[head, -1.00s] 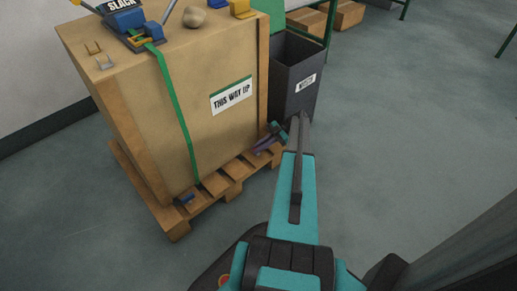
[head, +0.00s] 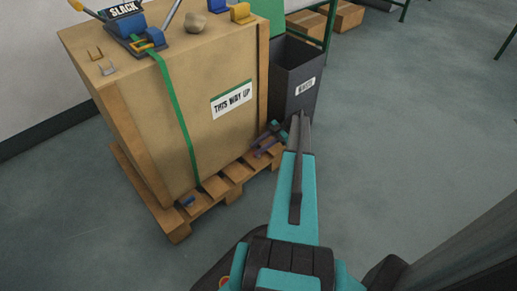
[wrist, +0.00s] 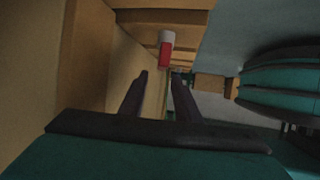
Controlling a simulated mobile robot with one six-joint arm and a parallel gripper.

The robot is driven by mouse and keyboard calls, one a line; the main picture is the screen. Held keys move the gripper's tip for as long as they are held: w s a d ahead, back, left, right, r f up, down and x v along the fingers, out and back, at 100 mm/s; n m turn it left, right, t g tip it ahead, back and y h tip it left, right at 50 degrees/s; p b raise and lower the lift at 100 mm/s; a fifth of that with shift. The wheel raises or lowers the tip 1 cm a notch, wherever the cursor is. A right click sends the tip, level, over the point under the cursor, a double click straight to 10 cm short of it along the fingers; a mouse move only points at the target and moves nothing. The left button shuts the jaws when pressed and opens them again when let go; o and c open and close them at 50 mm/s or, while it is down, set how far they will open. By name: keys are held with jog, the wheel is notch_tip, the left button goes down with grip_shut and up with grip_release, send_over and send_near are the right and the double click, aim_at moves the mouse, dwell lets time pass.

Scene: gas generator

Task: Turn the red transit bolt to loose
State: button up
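A small red block with a pale end (wrist: 165,50) shows in the wrist view, beyond my fingertips and near the wooden beams. It may be the red transit bolt; I cannot make out its lever or position. I see no red bolt in the head view. My gripper (head: 264,142) is low by the right end of the pallet, mostly behind my own arm. In the wrist view its two dark fingers (wrist: 162,85) stand apart with nothing between them. The red piece lies ahead of the gap, not touched by the fingers.
The large crate (head: 215,140) stands on a wooden pallet (head: 178,232), with a green strap (head: 183,130) and a strap buckle (head: 135,40) on top. A dark bin (head: 294,85) stands close behind my gripper. The floor (head: 410,140) to the right is clear.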

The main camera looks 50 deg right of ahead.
jog(key=shift+s+a+r, duration=0.2)
jog(key=shift+s+r, duration=0.05)
jog(key=shift+r, duration=0.35)
jog(key=s+a+r+p, duration=0.1)
jog(key=s+a+p, duration=0.3)
jog(key=s+a, duration=0.5)
jog(key=s, duration=0.3)
jog(key=shift+a+p, duration=0.3)
jog(key=shift+a, duration=0.1)
jog(key=shift+w, duration=0.1)
